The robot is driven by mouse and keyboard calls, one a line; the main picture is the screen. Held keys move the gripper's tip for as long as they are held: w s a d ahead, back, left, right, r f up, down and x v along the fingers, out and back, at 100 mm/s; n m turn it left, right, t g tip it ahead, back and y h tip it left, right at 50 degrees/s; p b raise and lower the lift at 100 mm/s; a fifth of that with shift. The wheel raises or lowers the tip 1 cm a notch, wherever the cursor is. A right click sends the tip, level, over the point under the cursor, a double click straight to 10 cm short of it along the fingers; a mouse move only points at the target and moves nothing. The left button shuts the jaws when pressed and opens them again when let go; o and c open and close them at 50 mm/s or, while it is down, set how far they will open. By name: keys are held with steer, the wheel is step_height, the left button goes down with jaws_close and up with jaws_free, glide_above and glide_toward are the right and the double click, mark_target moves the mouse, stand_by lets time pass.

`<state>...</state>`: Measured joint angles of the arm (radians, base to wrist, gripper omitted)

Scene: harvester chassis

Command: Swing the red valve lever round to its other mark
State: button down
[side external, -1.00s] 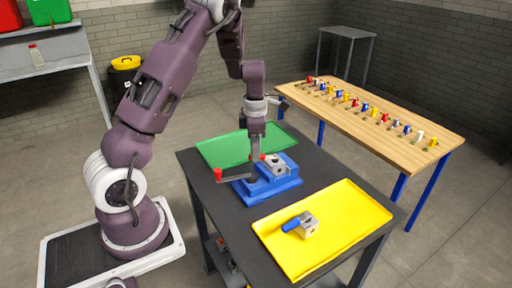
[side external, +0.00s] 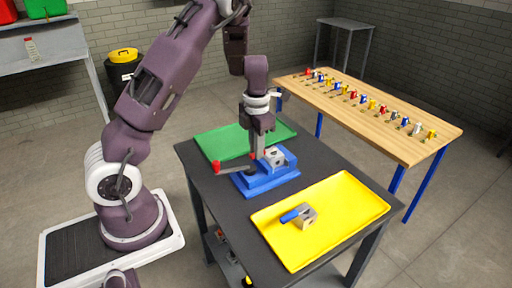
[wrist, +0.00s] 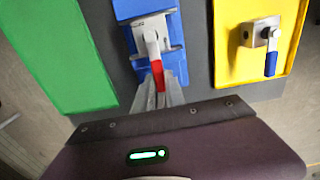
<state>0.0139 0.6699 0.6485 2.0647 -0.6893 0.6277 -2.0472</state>
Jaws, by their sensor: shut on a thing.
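The red valve lever (wrist: 158,76) is on a grey metal valve (wrist: 151,40) clamped in a blue vise (wrist: 172,17). In the wrist view the lever points down from the valve toward my gripper (wrist: 157,88), and its red end lies between the fingers. My gripper (side external: 258,155) is shut on the lever, pointing down over the blue vise (side external: 262,184) in the side view. There the fingers mostly hide the lever; only a bit of red (side external: 252,156) shows beside them. I cannot make out either mark.
A crank with a red knob (side external: 216,167) sticks out left of the vise. A green tray (side external: 218,147) lies behind; a yellow tray (side external: 350,205) in front holds a blue-handled valve (side external: 305,215). A wooden bench (side external: 400,140) with several small valves stands at the back right.

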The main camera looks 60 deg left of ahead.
steer(key=c, duration=1.4)
jaws_free()
steer(key=shift+r, duration=0.1)
